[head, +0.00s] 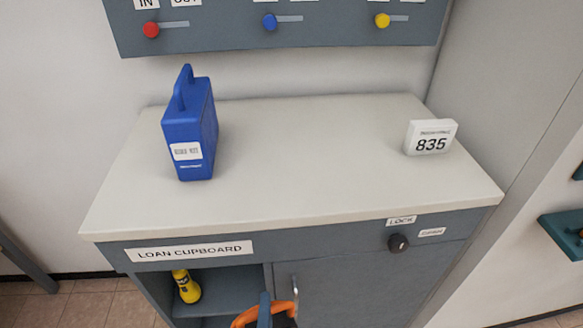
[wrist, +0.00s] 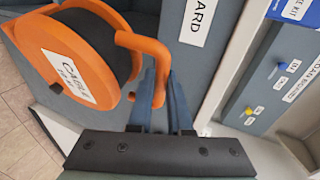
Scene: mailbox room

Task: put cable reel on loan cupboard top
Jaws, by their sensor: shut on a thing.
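The cable reel (wrist: 75,55) is orange with a black drum and a white label, and fills the upper left of the wrist view. My gripper (wrist: 160,78) is shut on the reel's orange handle. In the head view only part of the orange reel (head: 244,317) shows at the bottom edge, with a blue-grey finger of my gripper (head: 265,304) beside it. The reel is in front of the loan cupboard and lower than its top. The loan cupboard top (head: 310,170) is a pale flat slab with its middle bare.
A panel with coloured knobs (head: 270,22) hangs above the back. Below, a yellow torch (head: 187,288) sits in the open shelf, beside a door with a handle (head: 295,290).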

